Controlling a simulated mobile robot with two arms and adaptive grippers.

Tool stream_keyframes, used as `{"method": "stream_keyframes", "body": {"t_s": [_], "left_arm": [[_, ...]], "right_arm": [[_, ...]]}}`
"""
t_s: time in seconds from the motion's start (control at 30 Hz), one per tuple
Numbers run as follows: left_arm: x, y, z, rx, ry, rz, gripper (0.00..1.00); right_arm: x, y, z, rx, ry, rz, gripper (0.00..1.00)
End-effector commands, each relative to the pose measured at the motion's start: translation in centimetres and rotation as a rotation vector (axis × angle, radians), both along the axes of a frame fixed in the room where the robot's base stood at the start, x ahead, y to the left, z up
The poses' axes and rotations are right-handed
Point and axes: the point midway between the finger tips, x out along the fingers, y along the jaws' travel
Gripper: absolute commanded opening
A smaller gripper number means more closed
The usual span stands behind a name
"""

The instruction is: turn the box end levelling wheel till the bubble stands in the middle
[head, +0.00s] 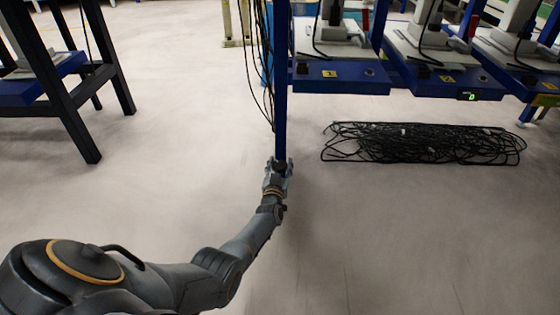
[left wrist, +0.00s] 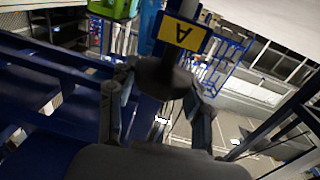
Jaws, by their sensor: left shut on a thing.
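The levelling wheel is the dark round piece (head: 280,166) at the foot of a blue upright post (head: 281,110), in the middle of the head view. My left gripper (head: 278,171) is shut on it, reaching in from below. In the left wrist view the dark wheel (left wrist: 163,76) sits between the two fingers of my left gripper (left wrist: 160,88), one on each side. I cannot make out a bubble in either view. My right gripper is not in view.
Several blue-fronted stations with yellow tags (head: 340,75) stand at the back right. A flat heap of black cable (head: 420,143) lies on the floor below them. Black cables (head: 258,60) hang left of the post. A dark blue frame (head: 75,100) stands at left. The floor between is clear.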

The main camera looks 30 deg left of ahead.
Motion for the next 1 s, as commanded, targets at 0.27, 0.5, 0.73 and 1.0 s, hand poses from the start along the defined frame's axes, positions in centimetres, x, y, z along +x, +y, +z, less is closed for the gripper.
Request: {"method": "stream_keyframes", "body": {"t_s": [0.27, 0.5, 0.73, 1.0], "left_arm": [[0.1, -0.3, -0.4, -0.006, -0.001, 0.239, 0.18], [0.1, -0.2, -0.4, -0.002, 0.0, 0.39, 0.18], [0.1, -0.1, -0.2, 0.001, 0.0, 0.472, 0.18], [0.0, 0.0, 0.0, 0.003, -0.001, 0.5, 0.18]], "right_arm": [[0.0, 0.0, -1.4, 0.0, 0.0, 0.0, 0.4], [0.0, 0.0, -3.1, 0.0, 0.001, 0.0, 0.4], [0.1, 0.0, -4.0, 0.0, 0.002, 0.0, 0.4], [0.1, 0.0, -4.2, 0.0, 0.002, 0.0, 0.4]]}}
